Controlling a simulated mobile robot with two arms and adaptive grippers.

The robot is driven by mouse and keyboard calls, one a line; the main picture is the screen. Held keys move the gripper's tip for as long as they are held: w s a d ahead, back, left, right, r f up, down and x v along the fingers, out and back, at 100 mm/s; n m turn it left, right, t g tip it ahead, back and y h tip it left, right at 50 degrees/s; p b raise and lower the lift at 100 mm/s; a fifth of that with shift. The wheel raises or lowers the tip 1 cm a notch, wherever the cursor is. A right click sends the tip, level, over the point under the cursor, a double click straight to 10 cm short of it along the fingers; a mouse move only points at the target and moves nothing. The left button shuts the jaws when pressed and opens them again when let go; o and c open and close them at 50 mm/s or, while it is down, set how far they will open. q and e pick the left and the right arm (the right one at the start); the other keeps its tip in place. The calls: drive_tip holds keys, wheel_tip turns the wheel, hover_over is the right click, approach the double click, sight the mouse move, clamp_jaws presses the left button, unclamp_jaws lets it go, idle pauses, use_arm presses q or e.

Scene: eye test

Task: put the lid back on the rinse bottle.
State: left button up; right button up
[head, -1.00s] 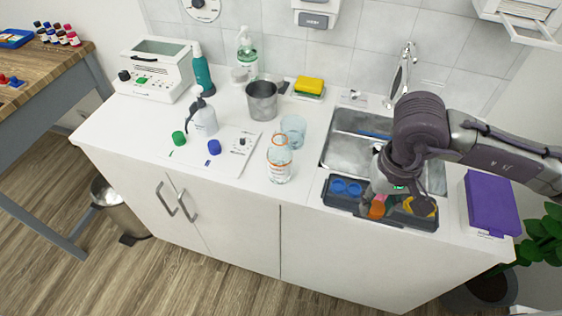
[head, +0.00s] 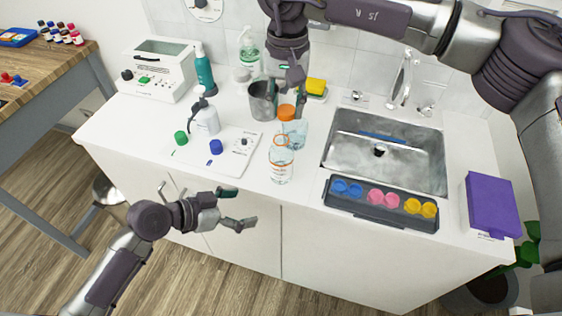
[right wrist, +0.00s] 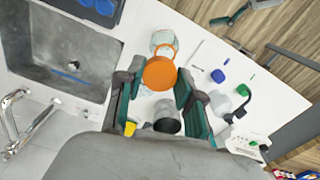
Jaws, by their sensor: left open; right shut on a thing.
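The rinse bottle (head: 280,166) is clear with an orange ring at its open neck and stands upright near the counter's front edge. My right gripper (head: 288,97) is shut on the orange lid (head: 286,112) and holds it above and behind the bottle, apart from it. In the right wrist view the lid (right wrist: 159,73) sits between the fingertips, with part of the bottle (right wrist: 163,42) visible beyond it. My left gripper (head: 240,208) is open and empty in front of the counter, left of and lower than the bottle.
A clear beaker (head: 297,134) stands close behind the bottle. A grey metal cup (head: 262,103) and a wash bottle (head: 206,121) are further left. The dark tray (head: 380,216) with coloured pieces lies right, before the sink (head: 400,160). A white plate with knobs (head: 222,162) lies left.

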sight(271, 163)
drive_tip(key=shift+w+a+r, duration=0.35)
drive_tip(key=shift+a+r, duration=0.1)
drive_tip(key=shift+a, duration=0.05)
use_arm(q)
drive_tip(key=w+r+m+h, duration=0.1)
drive_tip(key=w+r, duration=0.3)
drive_tip(key=r, duration=0.4)
drive_tip(key=shift+w+a+r+m+t+h, duration=0.25)
drive_tip(key=shift+a+m+h, duration=0.2)
drive_tip(key=shift+h, duration=0.45)
drive_tip(key=x, duration=1.2)
drive_tip(key=shift+w, duration=0.15)
drive_tip(key=shift+c, duration=0.2)
clamp_jaws()
use_arm(e)
drive_tip(key=shift+f, duration=2.45)
drive_tip(key=shift+f, duration=0.85)
